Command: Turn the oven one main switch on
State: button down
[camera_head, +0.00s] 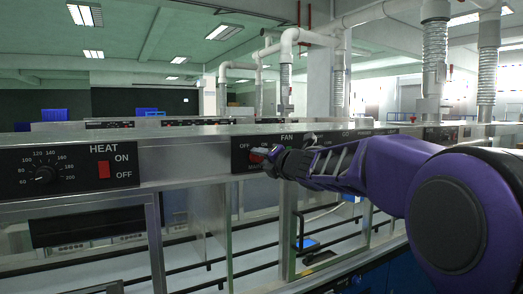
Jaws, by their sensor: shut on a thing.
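A black control panel (240,144) labelled FAN is set in the metal front rail at the middle of the head view. A small red switch (257,155) shows on it, below OFF and ON lettering. My gripper (270,157) reaches in from the right at the end of my purple arm. Its fingertips are at the red switch and shut on it. The fingers hide part of the switch and the lettering under it, so I cannot tell its position.
A HEAT panel (68,170) at the left has a round dial (43,175) and a red ON/OFF switch (104,170). Below the rail are glass-fronted, metal-framed compartments. White ducts (286,50) rise behind. My arm covers the right side.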

jog(key=m+p, duration=0.3)
jog(key=m, duration=0.5)
jog(key=shift+d+g, duration=0.1)
jog(key=shift+g, duration=0.2)
jog(key=shift+m, duration=0.4)
jog(key=c, duration=0.5)
grip_release()
jog(key=shift+s, duration=0.1)
